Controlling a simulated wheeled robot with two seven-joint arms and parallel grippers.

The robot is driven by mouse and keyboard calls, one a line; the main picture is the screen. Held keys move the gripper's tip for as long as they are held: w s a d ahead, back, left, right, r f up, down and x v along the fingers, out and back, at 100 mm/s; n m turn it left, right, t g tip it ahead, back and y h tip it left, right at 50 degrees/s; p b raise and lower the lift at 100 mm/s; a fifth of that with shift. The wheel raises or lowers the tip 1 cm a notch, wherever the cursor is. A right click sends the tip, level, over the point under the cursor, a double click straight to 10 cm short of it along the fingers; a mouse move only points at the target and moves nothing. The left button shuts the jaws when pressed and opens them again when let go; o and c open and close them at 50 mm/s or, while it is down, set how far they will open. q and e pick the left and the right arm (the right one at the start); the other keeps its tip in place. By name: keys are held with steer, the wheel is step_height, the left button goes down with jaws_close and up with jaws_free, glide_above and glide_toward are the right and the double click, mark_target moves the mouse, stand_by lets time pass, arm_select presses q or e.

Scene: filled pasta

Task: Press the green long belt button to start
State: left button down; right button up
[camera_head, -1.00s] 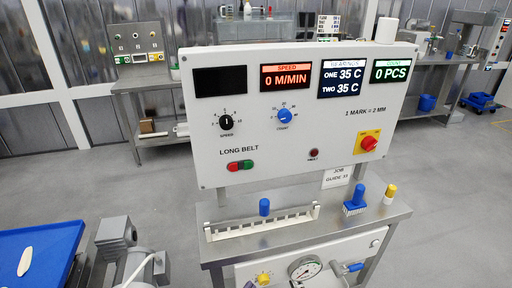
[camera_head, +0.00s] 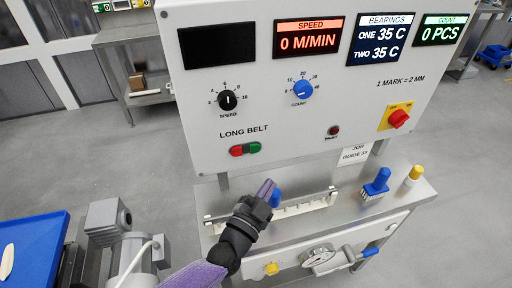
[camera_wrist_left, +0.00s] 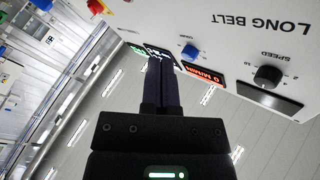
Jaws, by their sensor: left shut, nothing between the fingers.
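The green long belt button (camera_head: 254,147) sits on the white control panel beside a red button (camera_head: 237,151), under the words LONG BELT. My left gripper (camera_head: 266,188) is shut and empty, in front of the panel's lower edge. It is below the green button and apart from it in the head view. My right gripper is not in view.
The panel carries a speed knob (camera_head: 227,100), a blue count knob (camera_head: 303,90) and a red rotary switch (camera_head: 399,118). A toothed white rail (camera_head: 305,207), a blue brush (camera_head: 376,184) and a yellow-capped bottle (camera_head: 414,175) stand on the steel ledge below. A blue tray (camera_head: 40,245) is at left.

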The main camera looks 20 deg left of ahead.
mark_target(261, 148)
arm_select(q)
steer(key=shift+w+a+b, duration=0.7)
steer(key=shift+w+a, duration=0.1)
steer(key=shift+w, duration=0.35)
steer(key=shift+w+a+b, duration=0.7)
steer(key=shift+w+a, duration=0.05)
steer(key=shift+w, duration=0.4)
steer(key=shift+w+a+b, duration=0.7)
steer(key=shift+w+a, duration=0.1)
steer(key=shift+w, duration=0.35)
steer(key=shift+w+a, duration=0.25)
steer(key=shift+w, duration=0.1)
steer(key=shift+w+a+b, duration=0.25)
steer(key=shift+w+b, duration=0.1)
steer(key=shift+b, duration=0.1)
steer(key=shift+s+d+p, duration=0.5)
steer(key=shift+s+p, duration=0.2)
steer(key=shift+p, duration=0.05)
